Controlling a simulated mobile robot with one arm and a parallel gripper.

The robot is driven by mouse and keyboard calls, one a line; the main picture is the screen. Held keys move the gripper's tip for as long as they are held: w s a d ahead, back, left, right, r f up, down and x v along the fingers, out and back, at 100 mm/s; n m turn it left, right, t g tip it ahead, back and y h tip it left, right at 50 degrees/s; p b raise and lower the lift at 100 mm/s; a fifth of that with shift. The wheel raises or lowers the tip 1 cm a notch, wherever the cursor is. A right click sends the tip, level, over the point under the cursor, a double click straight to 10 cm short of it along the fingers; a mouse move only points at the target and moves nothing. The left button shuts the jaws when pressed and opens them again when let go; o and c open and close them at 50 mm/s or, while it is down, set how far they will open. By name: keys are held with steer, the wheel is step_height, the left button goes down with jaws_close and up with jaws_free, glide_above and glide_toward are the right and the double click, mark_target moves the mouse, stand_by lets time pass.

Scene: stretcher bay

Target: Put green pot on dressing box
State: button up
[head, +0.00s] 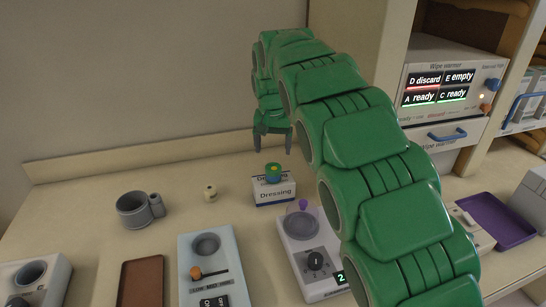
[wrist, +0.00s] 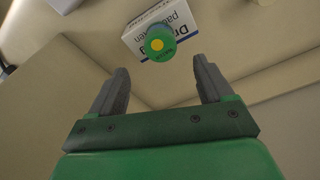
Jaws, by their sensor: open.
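The green pot (head: 273,173), with a yellow spot on top and a blue band below, rests on top of the dressing box (head: 274,192), a white and blue carton lettered "Dressing". In the wrist view the pot (wrist: 160,44) stands out over the box (wrist: 172,20), beyond my fingertips. My gripper (head: 273,146) is above the pot and apart from it. In the wrist view its two grey fingers (wrist: 158,80) are wide apart with nothing between them.
A brown tray (head: 139,285) and a purple tray (head: 497,217) lie farther off. The wall is close behind.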

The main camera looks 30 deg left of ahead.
steer(key=shift+s+r, duration=0.1)
steer(key=shift+r, duration=0.9)
steer(key=s+d+r+m+g, duration=0.15)
steer(key=s+d, duration=0.25)
steer(key=d, duration=0.8)
steer(key=s+d+r+m+g, duration=0.15)
steer(key=s+d, duration=0.25)
steer(key=d, duration=0.8)
steer(key=s+d+f, duration=0.3)
steer(key=s+d, duration=1)
steer(key=s, duration=0.1)
steer(key=s+d+f+m, duration=0.1)
steer(key=s+d+f, duration=0.3)
steer(key=s+d, duration=0.9)
steer(key=shift+s+m+h, duration=0.3)
steer(key=shift+s, duration=0.7)
